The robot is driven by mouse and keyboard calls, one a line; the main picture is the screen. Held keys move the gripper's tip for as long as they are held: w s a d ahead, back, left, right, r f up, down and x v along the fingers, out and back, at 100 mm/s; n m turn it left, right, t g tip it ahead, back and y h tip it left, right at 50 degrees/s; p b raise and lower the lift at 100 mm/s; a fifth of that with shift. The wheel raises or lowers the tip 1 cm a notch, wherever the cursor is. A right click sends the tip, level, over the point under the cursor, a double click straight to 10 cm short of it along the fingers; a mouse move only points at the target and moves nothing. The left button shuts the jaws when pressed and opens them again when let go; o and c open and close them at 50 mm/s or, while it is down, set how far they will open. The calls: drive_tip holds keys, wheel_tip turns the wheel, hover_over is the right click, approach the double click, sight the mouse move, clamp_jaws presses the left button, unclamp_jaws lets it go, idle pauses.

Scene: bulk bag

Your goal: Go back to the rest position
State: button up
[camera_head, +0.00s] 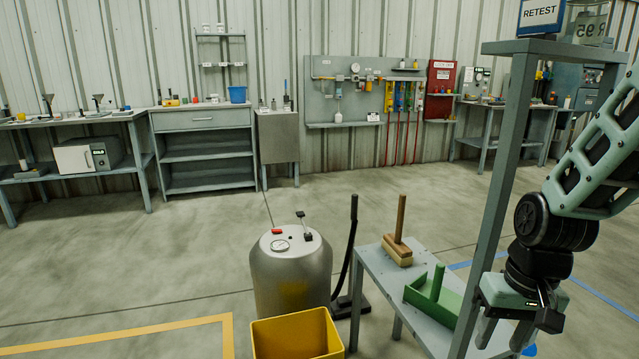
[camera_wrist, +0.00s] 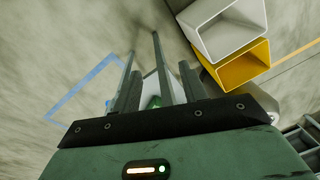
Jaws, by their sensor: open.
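My gripper (camera_head: 503,335) hangs at the lower right in the head view, at the end of my arm, in front of the small grey table (camera_head: 374,271) and close to a grey upright post (camera_head: 497,190). Its fingers (camera_wrist: 160,88) also show in the wrist view, spread apart. They point down toward the floor and the table area. Nothing shows held between them.
On the small table are a wooden brush (camera_head: 398,247) and a green dustpan (camera_head: 437,290). A yellow bin (camera_head: 297,336) and a steel vessel (camera_head: 290,272) stand left of it. Open floor (camera_head: 120,260) lies left. Benches line the back wall.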

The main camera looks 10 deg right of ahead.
wheel_tip(320, 180, up, 4)
drive_tip(key=w+a+n+t+h, duration=0.1)
drive_tip(key=w+a+n+t, duration=0.1)
drive_tip(key=a+n+t, duration=0.1)
drive_tip(key=s+a+r+n+g+p, duration=0.1)
drive_tip(key=s+a+r+n+g, duration=0.2)
drive_tip(key=s+a+n, duration=0.9)
drive_tip(key=a+r+m+p, duration=0.2)
drive_tip(key=r+p, duration=0.6)
drive_tip(key=s+a+r+m+p, duration=0.1)
drive_tip(key=a+r+m+p, duration=0.1)
drive_tip(key=r+p, duration=0.6)
drive_tip(key=shift+s+a+r+y+p, duration=0.25)
drive_tip(key=shift+a+r+y+p, duration=0.1)
drive_tip(key=shift+a+p, duration=0.3)
drive_tip(key=shift+a, duration=0.1)
